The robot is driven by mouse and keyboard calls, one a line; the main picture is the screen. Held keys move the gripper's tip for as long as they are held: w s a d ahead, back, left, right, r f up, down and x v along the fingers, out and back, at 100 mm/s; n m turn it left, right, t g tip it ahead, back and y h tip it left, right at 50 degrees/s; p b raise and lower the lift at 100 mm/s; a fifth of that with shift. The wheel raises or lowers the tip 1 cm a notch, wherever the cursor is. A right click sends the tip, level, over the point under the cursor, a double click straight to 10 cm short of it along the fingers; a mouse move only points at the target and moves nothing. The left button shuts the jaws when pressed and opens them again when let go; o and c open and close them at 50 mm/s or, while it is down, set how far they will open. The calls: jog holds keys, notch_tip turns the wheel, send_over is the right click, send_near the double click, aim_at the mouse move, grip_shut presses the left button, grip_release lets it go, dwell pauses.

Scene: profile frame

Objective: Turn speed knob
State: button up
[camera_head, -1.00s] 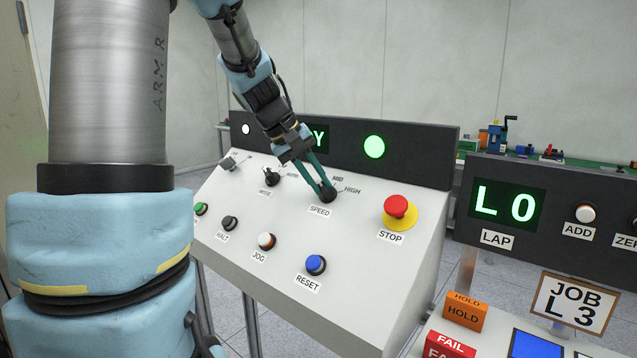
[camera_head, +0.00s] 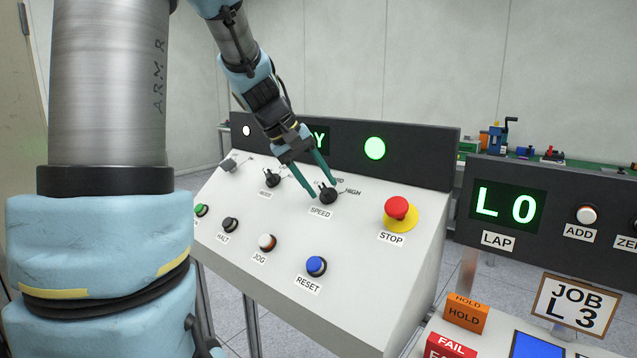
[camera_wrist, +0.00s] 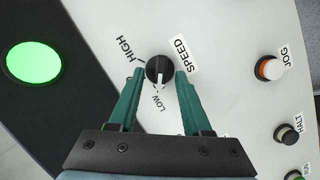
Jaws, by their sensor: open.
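The speed knob (camera_head: 328,195) is black and sits on the sloped white panel above its SPEED label. In the wrist view the knob (camera_wrist: 160,70) has a white pointer mark directed toward the LOW label (camera_wrist: 157,103). The HIGH label (camera_wrist: 123,48) is off to its left side there; the MID label is partly hidden by a finger. My gripper (camera_head: 322,189) has green fingers, spread open, one on each side of the knob. In the wrist view the fingertips (camera_wrist: 160,73) flank the knob with visible gaps, holding nothing.
A red STOP button (camera_head: 397,208) on a yellow base is right of the knob. The mode knob (camera_head: 272,179) is to its left. JOG (camera_head: 267,242) and blue RESET (camera_head: 316,265) buttons are below. A lit green lamp (camera_head: 374,148) is on the dark upright panel behind.

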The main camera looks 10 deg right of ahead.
jog(key=b+v, duration=0.1)
jog(key=v, duration=0.9)
jog(key=shift+r+b, duration=0.2)
jog(key=shift+b, duration=0.1)
jog(key=shift+a, duration=0.1)
jog(key=s+a+f+y, duration=0.2)
jog(key=s+a+f, duration=0.1)
jog(key=f, duration=0.5)
jog(key=s+a+f+m+y, duration=0.1)
jog(key=s+a+f+y, duration=0.1)
jog(key=s+f, duration=0.3)
jog(key=s+a+f+m+y, duration=0.1)
jog(key=s+a+f, duration=0.3)
jog(key=f, duration=0.7)
jog(key=shift+s+a+f+y, duration=0.4)
jog(key=shift+y, duration=0.2)
